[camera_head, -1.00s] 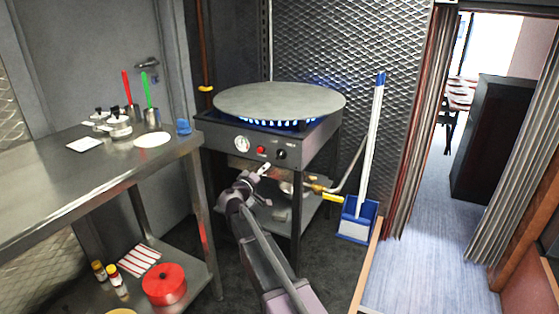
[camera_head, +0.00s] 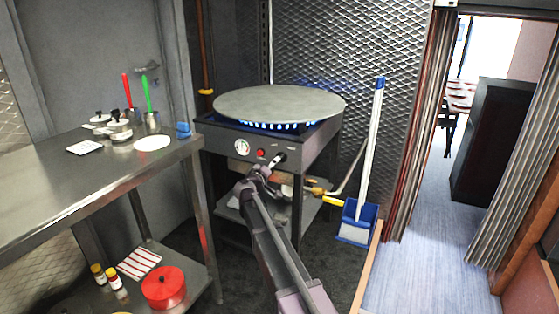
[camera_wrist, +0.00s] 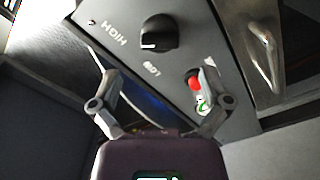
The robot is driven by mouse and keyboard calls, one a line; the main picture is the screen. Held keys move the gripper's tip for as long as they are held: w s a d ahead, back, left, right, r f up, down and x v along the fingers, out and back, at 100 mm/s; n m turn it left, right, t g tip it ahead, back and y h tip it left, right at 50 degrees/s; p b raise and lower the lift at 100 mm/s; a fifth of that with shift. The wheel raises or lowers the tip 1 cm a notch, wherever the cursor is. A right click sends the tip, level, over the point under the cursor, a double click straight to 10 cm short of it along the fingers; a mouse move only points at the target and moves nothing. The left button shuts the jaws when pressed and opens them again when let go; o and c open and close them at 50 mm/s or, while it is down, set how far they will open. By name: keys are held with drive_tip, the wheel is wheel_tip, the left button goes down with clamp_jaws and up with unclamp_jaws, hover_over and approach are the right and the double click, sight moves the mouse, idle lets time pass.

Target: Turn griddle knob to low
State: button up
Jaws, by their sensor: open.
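The round griddle plate (camera_head: 280,104) sits on a dark steel stand, with blue flames lit under it. Its front panel (camera_wrist: 225,100) carries a black knob (camera_wrist: 158,35). A white mark shows on the knob's lower edge in the wrist view, between a "HIGH" label at left and a "LOW" label below. In the head view my gripper (camera_head: 268,165) is just in front of the panel and partly covers the knob area. In the wrist view my gripper (camera_wrist: 158,76) is open and empty, its fingers spread apart below the knob, not around it.
A steel table (camera_head: 90,180) stands left; a broom and blue dustpan (camera_head: 357,222) stand right.

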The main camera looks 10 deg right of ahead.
sight(280, 162)
drive_tip(key=shift+x, duration=3.1)
drive_tip(key=c, duration=1.1)
